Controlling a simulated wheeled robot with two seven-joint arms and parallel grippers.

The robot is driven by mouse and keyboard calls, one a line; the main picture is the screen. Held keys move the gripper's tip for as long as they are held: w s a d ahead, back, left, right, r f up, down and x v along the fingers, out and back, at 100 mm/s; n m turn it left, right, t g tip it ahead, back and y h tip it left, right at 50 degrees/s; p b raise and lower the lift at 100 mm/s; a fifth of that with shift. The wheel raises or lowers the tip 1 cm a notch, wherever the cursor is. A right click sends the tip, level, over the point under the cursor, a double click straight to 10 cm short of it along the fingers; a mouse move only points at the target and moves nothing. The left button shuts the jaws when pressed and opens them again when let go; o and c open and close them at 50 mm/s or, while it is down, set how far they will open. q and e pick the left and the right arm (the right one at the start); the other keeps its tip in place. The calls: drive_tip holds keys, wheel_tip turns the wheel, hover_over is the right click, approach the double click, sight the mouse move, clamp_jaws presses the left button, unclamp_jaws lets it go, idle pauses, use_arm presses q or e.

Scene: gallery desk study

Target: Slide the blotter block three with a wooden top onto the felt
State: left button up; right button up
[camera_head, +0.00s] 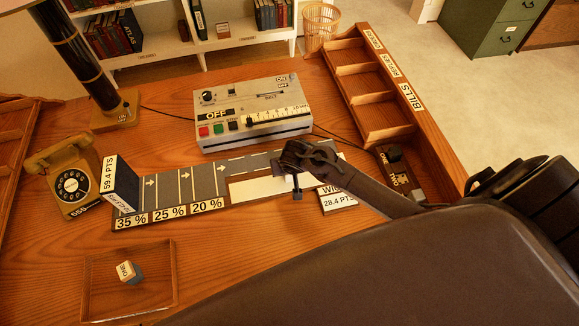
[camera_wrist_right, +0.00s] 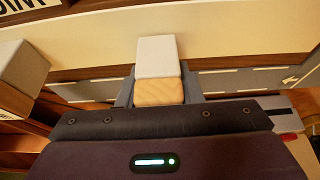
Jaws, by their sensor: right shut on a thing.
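My right gripper (camera_head: 296,178) reaches in from the right over the right part of the lane board. In the right wrist view it is shut on a small block (camera_wrist_right: 157,88) with a pale grey face and a wooden face. No label on this block is readable, and my gripper hides it in the head view. A grey strip with arrows (camera_head: 200,183) runs along the board, with a cream panel (camera_head: 250,189) beside it. I cannot tell which surface is the felt. A block marked ONE (camera_head: 126,271) lies in a wooden tray (camera_head: 170,290). My left gripper is not in view.
A control box (camera_head: 252,125) stands behind the board. A yellow telephone (camera_head: 72,185) is left, a compartment rack (camera_head: 365,95) back right. Another grey-and-wood block (camera_wrist_right: 22,72) shows in the wrist view.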

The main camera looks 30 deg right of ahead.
drive_tip(key=shift+w+d+b, duration=0.15)
drive_tip(key=shift+w+d, duration=0.05)
drive_tip(key=shift+w, duration=0.55)
drive_tip(key=shift+w+d+b, duration=0.15)
drive_tip(key=shift+w, duration=0.6)
drive_tip(key=shift+w+d+b, duration=0.2)
drive_tip(key=shift+w+b, duration=0.05)
drive_tip(key=shift+w, duration=0.5)
drive_tip(key=shift+w+d+b, duration=0.2)
drive_tip(key=shift+w, duration=0.55)
drive_tip(key=shift+w+d+b, duration=0.2)
drive_tip(key=shift+w+b, duration=0.05)
drive_tip(key=shift+w, duration=0.5)
drive_tip(key=shift+f, duration=0.2)
drive_tip(key=o, duration=1.1)
drive_tip(key=v, duration=0.6)
drive_tip(key=shift+s+a+r, duration=0.1)
drive_tip(key=shift+s+r, duration=0.1)
drive_tip(key=shift+r, duration=0.15)
drive_tip(key=shift+s+r, duration=0.2)
drive_tip(key=shift+r, duration=0.3)
